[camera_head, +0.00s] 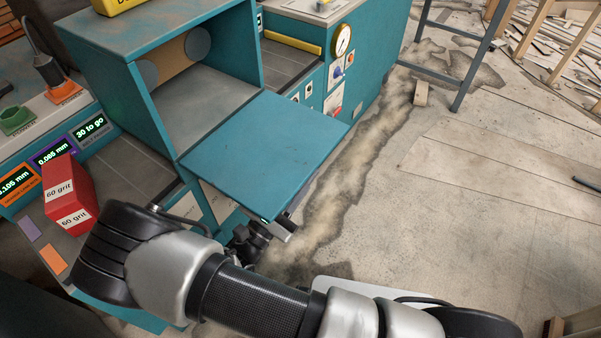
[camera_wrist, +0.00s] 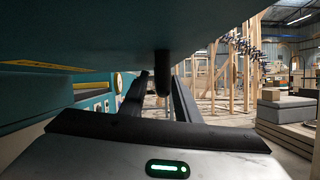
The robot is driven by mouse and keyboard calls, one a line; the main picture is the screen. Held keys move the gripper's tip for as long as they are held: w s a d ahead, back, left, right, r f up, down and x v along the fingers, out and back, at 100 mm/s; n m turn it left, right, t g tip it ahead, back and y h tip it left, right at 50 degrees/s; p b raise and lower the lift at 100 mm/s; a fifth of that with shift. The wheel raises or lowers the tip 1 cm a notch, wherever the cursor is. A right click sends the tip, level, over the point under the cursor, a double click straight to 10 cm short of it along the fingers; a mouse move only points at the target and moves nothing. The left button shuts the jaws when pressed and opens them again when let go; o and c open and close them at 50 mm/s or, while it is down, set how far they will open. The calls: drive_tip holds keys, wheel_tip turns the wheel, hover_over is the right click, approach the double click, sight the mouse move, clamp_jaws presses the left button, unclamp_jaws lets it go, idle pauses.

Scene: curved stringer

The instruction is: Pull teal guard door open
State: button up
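The teal guard door (camera_head: 265,155) is a flat panel lying about level in front of the open teal cabinet. In the wrist view the teal underside (camera_wrist: 120,35) fills the top, and a dark rounded handle post (camera_wrist: 162,72) hangs down from it. My gripper (camera_wrist: 158,88) is below the door, with its two dark fingers apart. The post shows between the fingers, with gaps on both sides. In the head view my gripper (camera_head: 268,234) is at the door's near edge, partly hidden by the panel and my arm.
A red 60 grit box (camera_head: 68,195) sits on the bench at left. A gauge (camera_head: 341,40) and switches are on the machine front. Dusty floor (camera_head: 430,200) at right is mostly clear.

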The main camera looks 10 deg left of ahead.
sight(301, 162)
drive_tip(key=shift+c, duration=0.4)
clamp_jaws()
drive_tip(key=shift+r, duration=0.1)
wheel_tip(301, 162, up, 7)
drive_tip(key=n+y+p, duration=0.1)
drive_tip(key=p, duration=0.2)
drive_tip(key=n+t+p, duration=0.1)
drive_tip(key=n+p, duration=0.1)
drive_tip(key=p, duration=0.1)
drive_tip(key=shift+d+y, duration=0.1)
drive_tip(key=shift+y, duration=0.3)
drive_tip(key=shift+f, duration=0.2)
drive_tip(key=shift+o, duration=0.4)
unclamp_jaws()
drive_tip(key=v, duration=1.7)
drive_tip(key=shift+s+b, duration=0.25)
drive_tip(key=shift+b, duration=0.2)
